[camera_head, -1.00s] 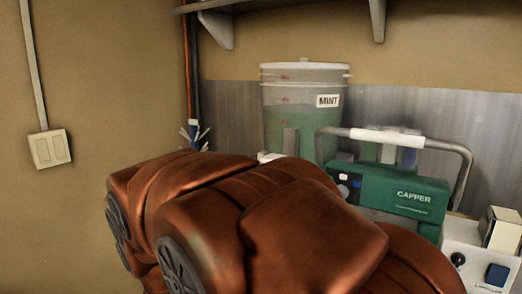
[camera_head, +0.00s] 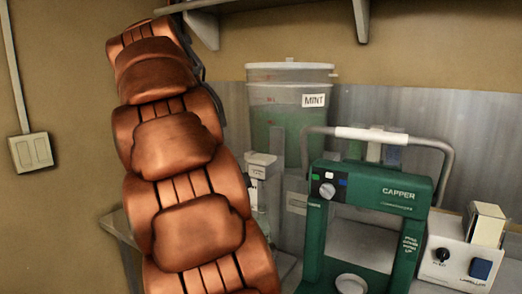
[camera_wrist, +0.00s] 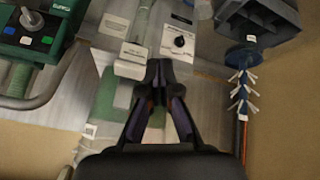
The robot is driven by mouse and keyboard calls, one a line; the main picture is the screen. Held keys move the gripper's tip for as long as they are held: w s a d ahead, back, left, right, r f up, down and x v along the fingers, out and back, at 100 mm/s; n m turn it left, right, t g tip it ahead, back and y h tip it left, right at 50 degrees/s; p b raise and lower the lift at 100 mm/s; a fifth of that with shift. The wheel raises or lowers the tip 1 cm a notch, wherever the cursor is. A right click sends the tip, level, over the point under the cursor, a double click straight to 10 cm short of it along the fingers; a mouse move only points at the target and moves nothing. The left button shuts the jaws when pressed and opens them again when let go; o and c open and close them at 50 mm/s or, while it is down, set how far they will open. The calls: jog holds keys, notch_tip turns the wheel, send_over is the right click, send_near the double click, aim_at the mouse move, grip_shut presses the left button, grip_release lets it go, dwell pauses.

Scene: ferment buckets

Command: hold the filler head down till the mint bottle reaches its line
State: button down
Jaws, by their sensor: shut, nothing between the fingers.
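The mint bucket (camera_head: 287,120), clear with green liquid and a MINT label, stands against the back wall in the head view. Its green side (camera_wrist: 108,98) seems to show beside my gripper in the wrist view. In front of it in the head view is a narrow clear upright with a white top (camera_head: 262,159), perhaps the filler; my arm partly covers it. I cannot make out the filler head or a bottle's fill line. My gripper (camera_wrist: 159,68) is shut and empty in the wrist view, pointing at a pale block. In the head view the gripper is not seen.
A green capper (camera_head: 385,190) with a bar handle stands right of the bucket; a white box (camera_head: 460,262) with a knob is farther right. The wrist view shows a white dial box (camera_wrist: 181,38) and a dark grey block (camera_wrist: 262,25). A shelf (camera_head: 285,10) hangs above.

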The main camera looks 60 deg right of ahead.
jog(key=s+d+r+m+h, duration=0.2)
jog(key=d+r+m, duration=0.2)
jog(key=d+r, duration=0.4)
jog(key=shift+s+d+m, duration=0.3)
jog(key=b, duration=0.2)
send_over(265, 156)
jog(key=a, duration=0.2)
jog(key=shift+a+f, duration=0.15)
jog(key=shift+f, duration=5.3)
jog(key=shift+f, duration=0.1)
